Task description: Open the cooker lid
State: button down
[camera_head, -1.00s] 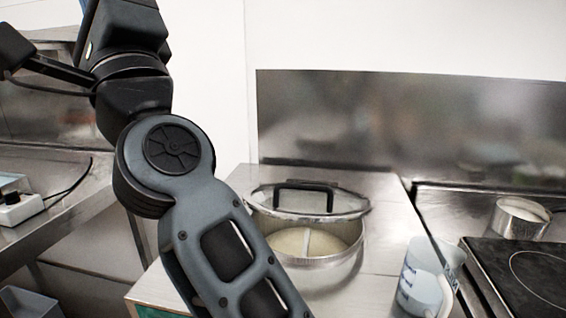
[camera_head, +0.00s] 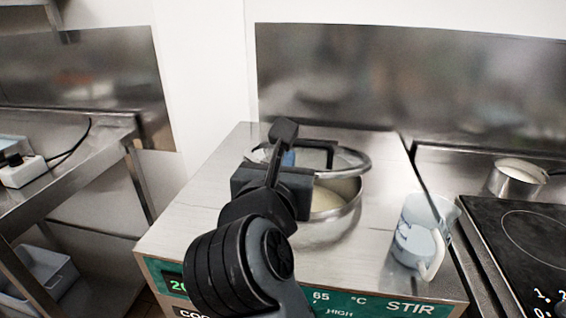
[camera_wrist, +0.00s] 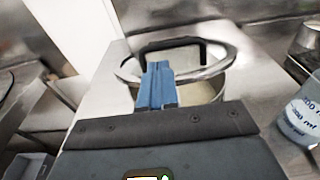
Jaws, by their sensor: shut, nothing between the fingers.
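The cooker (camera_head: 355,205) is a round steel pot set in the steel counter, with pale liquid inside. Its glass lid (camera_head: 358,160) has a steel rim and a black handle (camera_head: 325,144). The lid is raised at a tilt, with a gap at the front through which the liquid shows. My gripper (camera_head: 289,158) has blue fingers, shut and empty, in front of the lid's left part and hiding some of it. In the wrist view the shut fingers (camera_wrist: 157,72) point towards the lid (camera_wrist: 225,62), below the handle (camera_wrist: 172,44). Whether they touch the lid, I cannot tell.
A measuring jug (camera_head: 420,240) stands right of the cooker. A black hotplate (camera_head: 515,240) and a small pan (camera_head: 515,178) are further right. A control panel (camera_head: 385,307) is on the counter's front. The counter left of the cooker is clear.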

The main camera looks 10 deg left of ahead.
aim_at(308, 145)
jog(key=shift+w+d+f+p, duration=0.1)
jog(key=shift+w+f+p, duration=0.1)
jog(key=shift+w, duration=1.35)
jog(key=shift+w+d+f+p, duration=0.1)
jog(key=shift+w+f+p, duration=0.05)
jog(key=shift+w, duration=1.4)
jog(key=shift+w+r, duration=0.2)
jog(key=shift+r, duration=0.05)
